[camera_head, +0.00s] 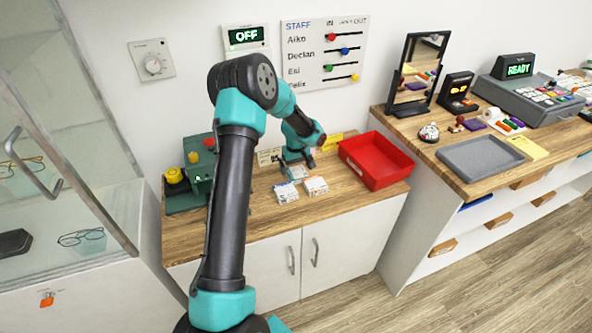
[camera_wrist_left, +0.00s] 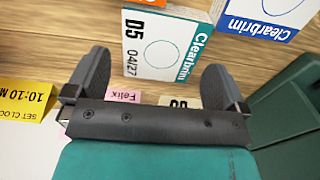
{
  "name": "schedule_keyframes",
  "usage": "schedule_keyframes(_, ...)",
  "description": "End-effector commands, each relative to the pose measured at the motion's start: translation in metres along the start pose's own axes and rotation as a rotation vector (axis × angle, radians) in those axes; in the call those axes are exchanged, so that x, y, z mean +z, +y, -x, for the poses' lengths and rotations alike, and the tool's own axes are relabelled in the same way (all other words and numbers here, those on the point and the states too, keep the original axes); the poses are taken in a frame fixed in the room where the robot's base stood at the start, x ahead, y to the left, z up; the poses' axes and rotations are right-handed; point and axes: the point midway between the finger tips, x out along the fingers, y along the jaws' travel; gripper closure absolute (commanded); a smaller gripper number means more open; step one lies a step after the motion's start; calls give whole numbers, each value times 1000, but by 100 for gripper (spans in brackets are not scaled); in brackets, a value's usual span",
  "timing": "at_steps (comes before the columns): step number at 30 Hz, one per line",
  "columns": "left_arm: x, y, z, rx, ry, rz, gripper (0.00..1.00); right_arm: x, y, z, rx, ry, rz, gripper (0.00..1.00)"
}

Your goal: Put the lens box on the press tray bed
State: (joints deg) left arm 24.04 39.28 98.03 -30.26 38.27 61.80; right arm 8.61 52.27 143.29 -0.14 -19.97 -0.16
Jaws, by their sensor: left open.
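A white and teal lens box (camera_wrist_left: 165,45), marked Clearbrim and D5 04/27, stands on the wooden counter between the spread fingertips of my left gripper (camera_wrist_left: 155,85). It does not look gripped. In the head view my left gripper (camera_head: 297,161) is low over the counter, just behind two other small boxes; the teal box (camera_head: 298,173) shows partly below it. A green machine (camera_head: 198,170) with a red knob, likely the press, stands at the left end of the counter; its tray bed is not clearly visible. My right gripper is not in view.
A blue-marked box (camera_head: 286,192) and an orange-marked box (camera_head: 315,187) stand close in front. A red tray (camera_head: 378,158) is on the right. A yellow item (camera_head: 174,176) stands beside the machine. Bare counter (camera_head: 255,225) lies in front.

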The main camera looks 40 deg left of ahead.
Motion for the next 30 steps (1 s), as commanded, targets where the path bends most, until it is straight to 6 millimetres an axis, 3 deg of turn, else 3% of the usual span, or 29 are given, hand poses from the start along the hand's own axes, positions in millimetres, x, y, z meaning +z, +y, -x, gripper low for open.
schedule_keyframes(15, 0, 1, 92, 3, 2, 0, 0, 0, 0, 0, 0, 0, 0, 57)
schedule_keyframes(21, 0, 0, 104, 1, 0, -1, 0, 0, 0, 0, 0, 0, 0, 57)
schedule_keyframes(30, 0, 0, 104, 0, 0, -1, 0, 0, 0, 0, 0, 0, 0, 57)
